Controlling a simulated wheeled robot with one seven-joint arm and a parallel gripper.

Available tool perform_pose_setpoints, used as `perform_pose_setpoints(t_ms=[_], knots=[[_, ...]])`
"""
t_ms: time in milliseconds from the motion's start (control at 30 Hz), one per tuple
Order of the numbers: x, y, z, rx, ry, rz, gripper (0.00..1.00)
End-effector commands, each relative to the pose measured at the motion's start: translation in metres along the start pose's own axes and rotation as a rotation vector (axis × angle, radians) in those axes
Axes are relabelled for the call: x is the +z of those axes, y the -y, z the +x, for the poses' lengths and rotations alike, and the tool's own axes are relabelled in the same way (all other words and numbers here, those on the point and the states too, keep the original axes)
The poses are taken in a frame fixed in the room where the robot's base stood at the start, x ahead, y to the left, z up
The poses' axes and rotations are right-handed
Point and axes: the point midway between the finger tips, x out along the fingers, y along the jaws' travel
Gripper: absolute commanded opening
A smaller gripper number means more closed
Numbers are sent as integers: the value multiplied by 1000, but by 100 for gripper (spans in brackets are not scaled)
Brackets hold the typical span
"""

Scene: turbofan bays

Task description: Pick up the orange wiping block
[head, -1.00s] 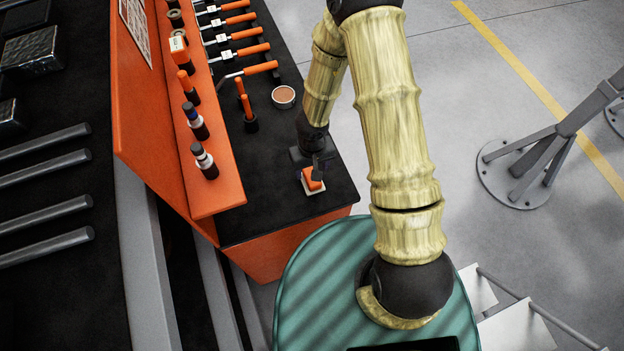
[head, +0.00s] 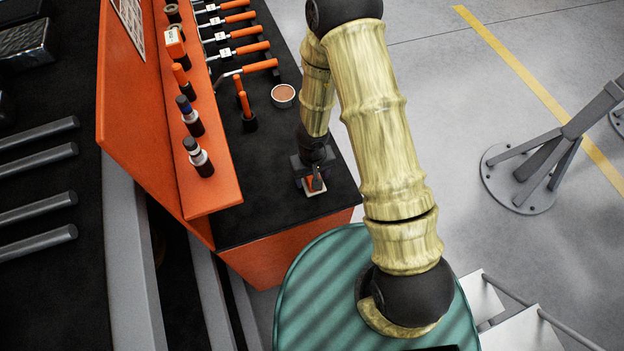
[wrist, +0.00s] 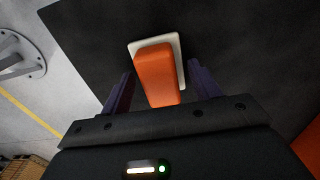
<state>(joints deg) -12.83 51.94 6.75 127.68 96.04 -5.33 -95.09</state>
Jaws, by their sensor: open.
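The orange wiping block (wrist: 157,76) sits on a pale square pad (wrist: 133,47) on the black bench top. In the wrist view it lies between the two dark fingers of my gripper (wrist: 162,88), which are apart, with one on each side of it. In the head view my gripper (head: 314,180) is right over the block and hides most of it. The pale pad (head: 316,193) shows just below the fingers. I cannot tell whether either finger touches the block.
The bench's front edge is close to my gripper.

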Motion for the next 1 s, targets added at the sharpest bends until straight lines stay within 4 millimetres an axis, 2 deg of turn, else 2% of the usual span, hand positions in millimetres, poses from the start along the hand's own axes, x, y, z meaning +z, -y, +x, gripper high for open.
perform_pose_setpoints(t_ms=[200, 267, 467, 767, 1000], knots=[[0, 0, 0, 0, 0, 0, 62], [0, 0, 0, 0, 0, 0, 52], [0, 0, 0, 0, 0, 0, 13], [0, 0, -2, 0, 0, 0, 13], [0, 0, -22, -1, -1, 0, 13]])
